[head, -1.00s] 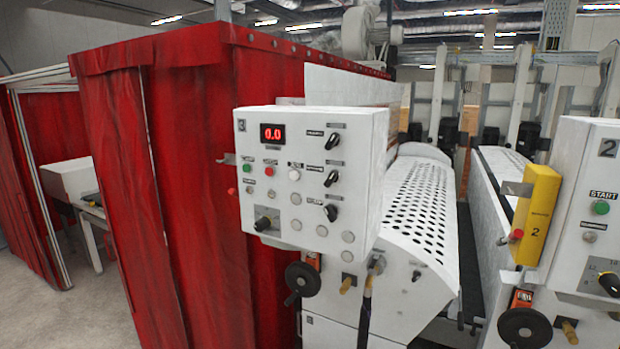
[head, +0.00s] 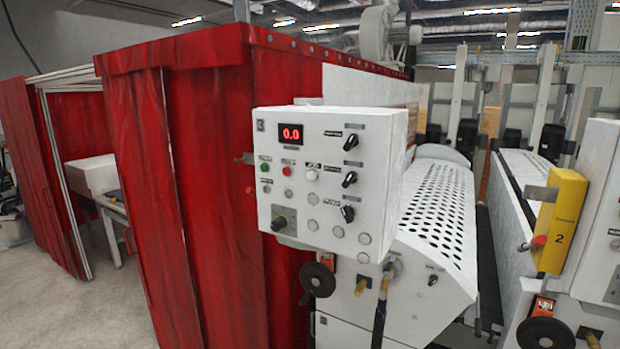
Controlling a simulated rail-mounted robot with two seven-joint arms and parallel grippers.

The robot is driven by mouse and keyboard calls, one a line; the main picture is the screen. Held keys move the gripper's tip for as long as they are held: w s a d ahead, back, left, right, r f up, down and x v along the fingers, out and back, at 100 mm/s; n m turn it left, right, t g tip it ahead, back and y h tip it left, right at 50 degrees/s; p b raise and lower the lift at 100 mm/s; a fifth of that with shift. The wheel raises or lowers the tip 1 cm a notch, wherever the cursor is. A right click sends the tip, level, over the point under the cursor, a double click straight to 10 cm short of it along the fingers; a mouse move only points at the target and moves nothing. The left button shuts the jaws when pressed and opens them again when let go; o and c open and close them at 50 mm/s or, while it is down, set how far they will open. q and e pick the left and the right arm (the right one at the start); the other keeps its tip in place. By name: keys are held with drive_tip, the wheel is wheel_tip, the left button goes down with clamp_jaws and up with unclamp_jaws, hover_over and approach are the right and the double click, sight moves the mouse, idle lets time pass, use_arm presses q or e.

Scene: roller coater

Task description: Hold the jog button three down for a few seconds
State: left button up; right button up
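The white control panel marked 3 (head: 385,140) hangs in front of the red curtain, in the middle of the head view. A white button (head: 312,175) sits in its upper row, right of a green button (head: 265,168) and a red button (head: 286,171). Its small label is too blurred to read for sure, so I cannot confirm it is the jog button. The red display (head: 291,134) reads 0.0. Three black selector knobs (head: 351,142) line the panel's right side. Neither of my grippers is in view.
Red curtains (head: 215,180) stand behind and left of the panel. A perforated white cover (head: 440,215) and black handwheel (head: 318,280) are right of and below it. A yellow box marked 2 (head: 562,222) is at the right. Grey floor (head: 110,310) is open at the left.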

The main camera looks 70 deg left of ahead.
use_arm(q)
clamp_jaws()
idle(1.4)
